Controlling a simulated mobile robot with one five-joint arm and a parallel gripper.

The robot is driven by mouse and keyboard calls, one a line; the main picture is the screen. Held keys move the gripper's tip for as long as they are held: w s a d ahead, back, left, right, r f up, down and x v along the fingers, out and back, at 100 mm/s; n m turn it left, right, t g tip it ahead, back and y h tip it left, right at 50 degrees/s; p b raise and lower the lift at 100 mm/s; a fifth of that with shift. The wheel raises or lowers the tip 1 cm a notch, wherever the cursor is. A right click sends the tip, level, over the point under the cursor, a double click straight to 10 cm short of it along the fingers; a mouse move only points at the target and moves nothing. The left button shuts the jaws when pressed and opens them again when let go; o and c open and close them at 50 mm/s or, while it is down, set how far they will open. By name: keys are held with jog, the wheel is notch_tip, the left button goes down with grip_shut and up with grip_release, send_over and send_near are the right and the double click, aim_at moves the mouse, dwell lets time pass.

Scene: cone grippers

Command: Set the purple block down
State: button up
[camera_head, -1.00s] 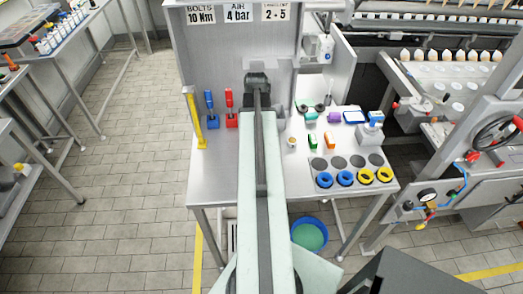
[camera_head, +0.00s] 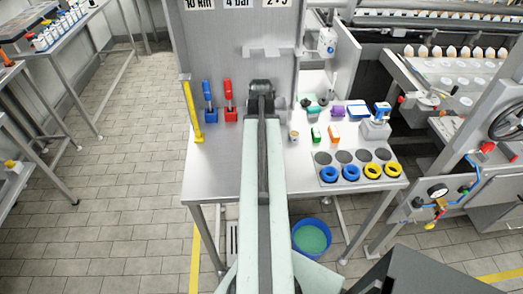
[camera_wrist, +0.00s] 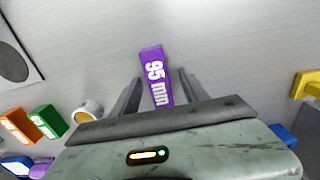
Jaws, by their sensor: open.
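The purple block (camera_wrist: 152,65), marked "95 mm", shows in the wrist view on the bare grey tabletop between the two fingers of my gripper (camera_wrist: 158,78). The fingers are spread, with a visible gap on each side of the block. Its near end runs down toward the gripper body, which hides what lies behind it. In the head view my own arm covers the block and the fingers.
An orange block (camera_wrist: 14,126), a green block (camera_wrist: 47,122) and a small cup (camera_wrist: 88,110) stand left of my gripper. A yellow stand (camera_wrist: 308,85) is at right. Blue and yellow rings (camera_head: 328,174) lie on a panel. Tabletop ahead is clear.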

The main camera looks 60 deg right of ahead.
grip_shut()
